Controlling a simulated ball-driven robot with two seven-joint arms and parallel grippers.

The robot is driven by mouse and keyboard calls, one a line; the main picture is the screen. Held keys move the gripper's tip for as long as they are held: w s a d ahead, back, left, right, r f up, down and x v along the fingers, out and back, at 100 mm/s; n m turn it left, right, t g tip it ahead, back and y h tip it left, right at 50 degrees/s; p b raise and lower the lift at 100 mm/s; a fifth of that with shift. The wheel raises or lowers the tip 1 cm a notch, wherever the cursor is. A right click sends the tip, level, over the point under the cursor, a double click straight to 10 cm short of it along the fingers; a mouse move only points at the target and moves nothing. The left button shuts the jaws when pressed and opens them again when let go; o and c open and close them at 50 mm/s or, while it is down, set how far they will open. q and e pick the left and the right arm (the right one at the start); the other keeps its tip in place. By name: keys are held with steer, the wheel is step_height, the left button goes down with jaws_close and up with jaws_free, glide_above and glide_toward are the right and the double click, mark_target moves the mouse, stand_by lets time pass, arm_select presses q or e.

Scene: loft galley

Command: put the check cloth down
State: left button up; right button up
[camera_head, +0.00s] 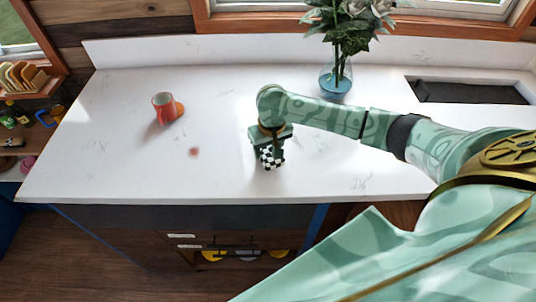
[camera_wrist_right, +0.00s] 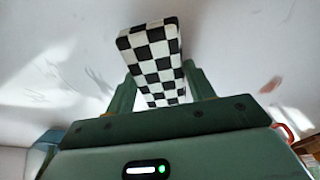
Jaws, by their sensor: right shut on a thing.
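The check cloth (camera_head: 272,158) is a small black-and-white chequered block shape, held at the lower end of my right gripper (camera_head: 268,143) near the middle of the white counter. In the right wrist view the check cloth (camera_wrist_right: 156,62) stands up between the two green fingers of my right gripper (camera_wrist_right: 162,95), which are shut on it. Whether its lower end touches the counter, I cannot tell. My left gripper is not in view.
An orange-red cup (camera_head: 163,107) stands on the white counter (camera_head: 110,160) to the left, with a reddish stain (camera_head: 194,152) nearby. A blue glass vase (camera_head: 335,80) with flowers stands at the back. A dark sink (camera_head: 468,92) is at the right.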

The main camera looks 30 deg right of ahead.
mark_target(270, 155)
step_height(270, 155, down, 2)
steer(key=shift+a+f, duration=0.1)
steer(key=shift+f, duration=0.15)
steer(key=shift+r, duration=0.1)
steer(key=o, duration=0.9)
steer(key=shift+o, duration=0.2)
step_height(270, 155, up, 12)
steer(key=s+p, duration=0.1)
steer(key=p, duration=0.2)
steer(key=shift+s+a, duration=0.15)
steer(key=shift+s, duration=0.25)
